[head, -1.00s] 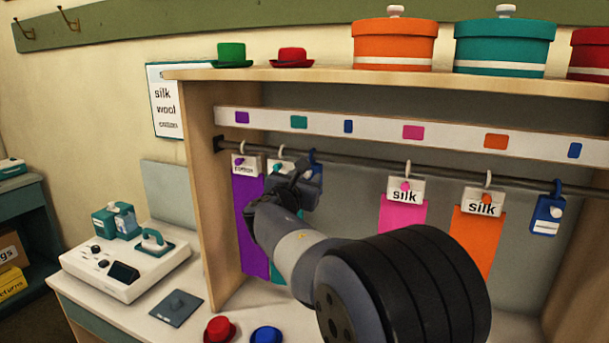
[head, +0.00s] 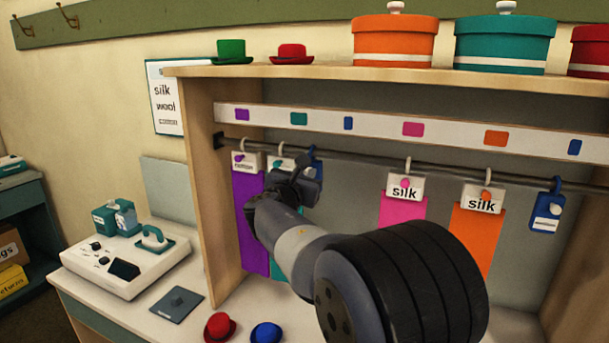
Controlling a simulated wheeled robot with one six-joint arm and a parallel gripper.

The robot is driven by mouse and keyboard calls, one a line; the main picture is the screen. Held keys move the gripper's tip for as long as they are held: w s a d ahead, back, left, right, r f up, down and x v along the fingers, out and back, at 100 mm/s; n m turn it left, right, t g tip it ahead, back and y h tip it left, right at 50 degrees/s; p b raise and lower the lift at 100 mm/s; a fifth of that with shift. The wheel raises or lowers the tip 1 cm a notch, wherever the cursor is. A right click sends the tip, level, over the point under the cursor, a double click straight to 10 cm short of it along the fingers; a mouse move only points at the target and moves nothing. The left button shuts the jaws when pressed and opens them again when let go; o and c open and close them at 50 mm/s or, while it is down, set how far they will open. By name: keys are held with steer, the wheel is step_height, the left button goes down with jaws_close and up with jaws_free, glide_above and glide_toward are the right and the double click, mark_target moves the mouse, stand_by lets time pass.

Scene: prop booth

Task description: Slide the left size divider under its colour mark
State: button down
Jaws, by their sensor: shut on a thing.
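The left size divider (head: 314,154) is a blue tag hooked on the dark rail. Only its top shows; my gripper hides the rest. My gripper (head: 306,174) is shut on it, with the fingertips partly hidden by my wrist. The small blue colour mark (head: 348,123) is on the white strip above the rail, a little to the right of the divider.
A purple card (head: 252,220) and a teal card (head: 279,253), partly hidden by my arm, hang just left of the divider. A pink card (head: 402,209) and an orange card (head: 476,236) hang further right. The rail (head: 360,163) is clear between divider and pink card.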

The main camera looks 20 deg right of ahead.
steer(key=s+d+b, duration=0.3)
steer(key=s+d, duration=0.3)
steer(key=shift+s, duration=0.1)
steer(key=c, duration=1.4)
jaws_free()
steer(key=shift+o, duration=0.2)
steer(key=b+v, duration=0.1)
steer(key=v, duration=0.9)
steer(key=shift+s+a+b, duration=0.25)
steer(key=shift+a+b, duration=0.05)
